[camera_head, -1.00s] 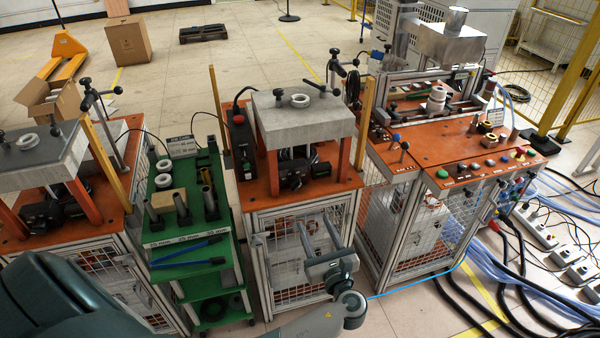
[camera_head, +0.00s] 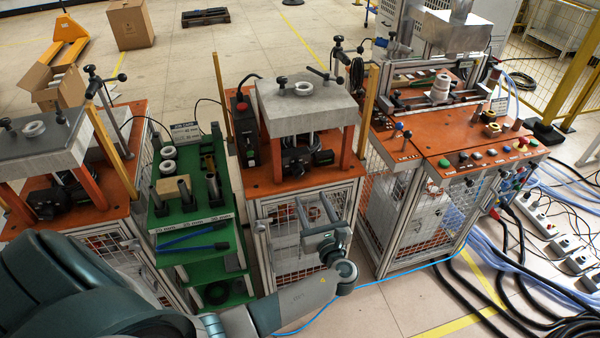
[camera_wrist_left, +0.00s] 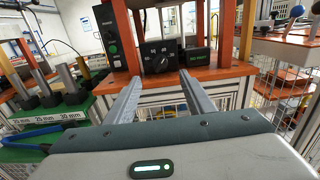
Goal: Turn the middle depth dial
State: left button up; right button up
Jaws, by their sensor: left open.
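The middle depth dial is a black knob on a dark box (camera_head: 296,161) under the grey-topped middle station. In the left wrist view the dial (camera_wrist_left: 160,63) faces me, with white numbers around it. My left gripper (camera_head: 314,212) is in front of the middle station, below its orange top. In the left wrist view its two fingers (camera_wrist_left: 159,82) are spread apart with nothing between them. They point toward the dial, with a gap before it. The dial shows between and just beyond the fingertips. My right gripper is not in view.
A black box with a green button (camera_wrist_left: 110,42) stands left of the dial. Orange posts (camera_wrist_left: 246,35) flank the dial box. A green cart (camera_head: 195,232) with upright cylinders stands left of the station. An orange control bench (camera_head: 470,150) stands to the right.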

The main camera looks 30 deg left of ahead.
aim_at(300, 175)
pick_arm(q)
jog(key=p+x, duration=0.2)
jog(key=x, duration=1)
jog(key=shift+w+a, duration=0.15)
jog(key=shift+w, duration=0.05)
jog(key=c, duration=1.1)
jog(key=shift+o, duration=0.2)
jog(key=shift+f+n+b, duration=0.25)
jog(key=shift+n+b, duration=0.3)
jog(key=shift+n, duration=0.05)
jog(key=shift+n+b, duration=0.35)
jog(key=shift+n, duration=0.15)
jog(key=shift+r+n, duration=0.15)
jog(key=shift+n, duration=0.25)
